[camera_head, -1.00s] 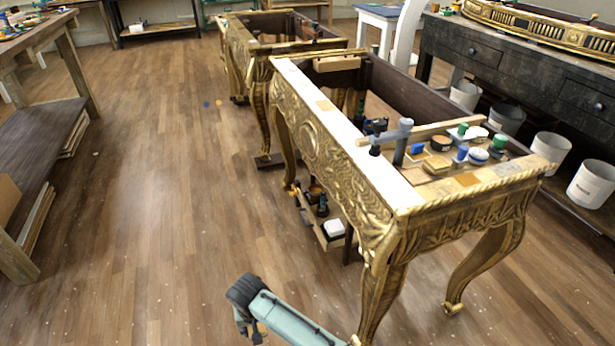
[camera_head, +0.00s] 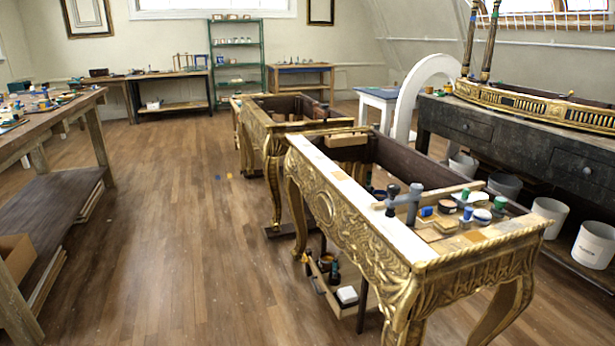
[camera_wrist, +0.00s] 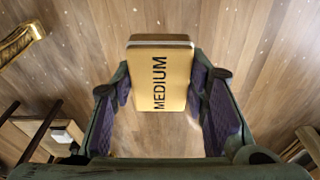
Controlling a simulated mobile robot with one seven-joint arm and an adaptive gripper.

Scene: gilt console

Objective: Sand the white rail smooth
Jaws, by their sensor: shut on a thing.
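My gripper (camera_wrist: 160,95) is shut on a tan sanding block (camera_wrist: 147,72) marked MEDIUM. In the wrist view the block sits between both finger pads, with bare wood floor below. My gripper is not in the head view. The white rail (camera_head: 347,190) is the pale top strip along the left side of the near gilt console (camera_head: 345,226). It runs from the console's far corner to its near corner. A grey clamp (camera_head: 412,204) with a wooden bar stands at the rail's inner edge, towards the near end.
Several jars and blocks stand on the console's near-end board (camera_head: 440,232). A low shelf (camera_head: 338,303) with small items lies under the console. A second gilt console (camera_head: 262,130) stands behind. A workbench (camera_head: 75,190) is at left. Floor (camera_head: 185,250) between is clear.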

